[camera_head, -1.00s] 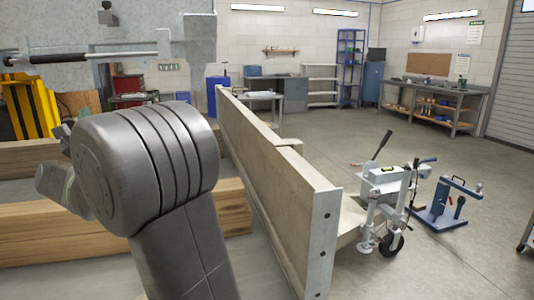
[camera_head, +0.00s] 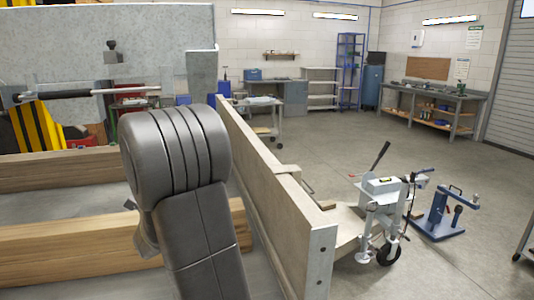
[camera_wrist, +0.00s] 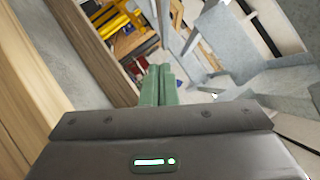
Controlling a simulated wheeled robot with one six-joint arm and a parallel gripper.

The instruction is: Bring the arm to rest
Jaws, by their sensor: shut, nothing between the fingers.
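My gripper (camera_wrist: 159,72) shows in the wrist view as two green fingers side by side, touching, with nothing between them. It points out over the trailer area, apart from any surface as far as I can tell. In the head view my grey arm stands bent in front of the trailer and hides most of the wrist. The gripper fingers cannot be made out there.
A long trailer side board (camera_head: 275,190) runs close to the right of my arm. A wooden beam (camera_head: 80,255) lies left of it. A jockey-wheel coupling unit (camera_head: 385,205) and a blue stand (camera_head: 440,215) are on the right. Open floor lies beyond.

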